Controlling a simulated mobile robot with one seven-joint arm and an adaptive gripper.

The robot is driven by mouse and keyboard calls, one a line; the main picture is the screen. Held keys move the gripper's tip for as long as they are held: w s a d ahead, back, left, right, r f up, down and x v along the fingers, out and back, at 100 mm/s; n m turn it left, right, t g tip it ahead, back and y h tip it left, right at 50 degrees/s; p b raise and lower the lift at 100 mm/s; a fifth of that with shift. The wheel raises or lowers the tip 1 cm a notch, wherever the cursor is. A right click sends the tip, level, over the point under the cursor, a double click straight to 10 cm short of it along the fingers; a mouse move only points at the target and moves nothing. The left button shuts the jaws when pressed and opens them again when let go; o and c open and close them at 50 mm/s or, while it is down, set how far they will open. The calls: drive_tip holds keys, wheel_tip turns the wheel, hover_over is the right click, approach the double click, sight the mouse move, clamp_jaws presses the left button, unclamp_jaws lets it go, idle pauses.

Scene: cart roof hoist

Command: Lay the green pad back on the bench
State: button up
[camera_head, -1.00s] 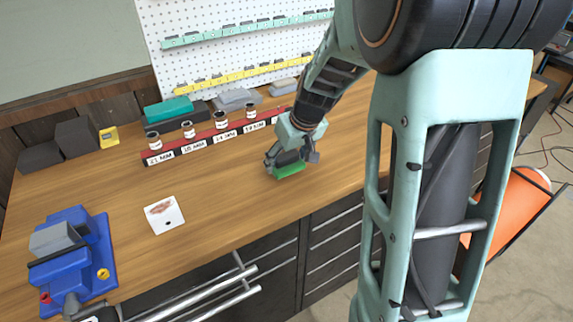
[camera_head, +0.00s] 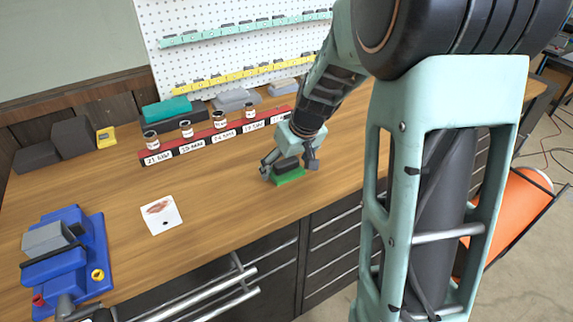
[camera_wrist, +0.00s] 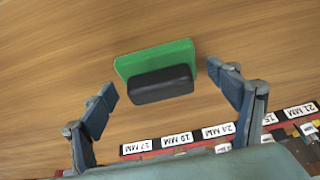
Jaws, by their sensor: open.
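The green pad (camera_head: 289,179) lies on the wooden bench (camera_head: 230,205), with its black block-shaped grip (camera_head: 287,163) on top. In the wrist view the green pad (camera_wrist: 154,56) lies flat on the wood with the black grip (camera_wrist: 161,84) facing me. My gripper (camera_head: 288,168) is just above the pad in the head view. In the wrist view my gripper (camera_wrist: 163,81) has its fingers spread wide, one on each side of the grip, with clear gaps to both. Nothing is held between them.
A red rack (camera_head: 215,138) with labelled slots and several small jars stands behind the pad. A blue vise (camera_head: 66,255) is at the bench's left front. A white card (camera_head: 161,214) lies left of the pad. Bare wood surrounds the pad at the front and left.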

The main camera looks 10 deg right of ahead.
drive_tip(key=shift+r, duration=0.15)
drive_tip(key=shift+r, duration=0.25)
drive_tip(key=v, duration=1.1)
drive_tip(key=shift+s+r+p, duration=0.2)
drive_tip(key=shift+r+p, duration=0.05)
drive_tip(key=shift+p, duration=0.05)
drive_tip(key=shift+d, duration=0.1)
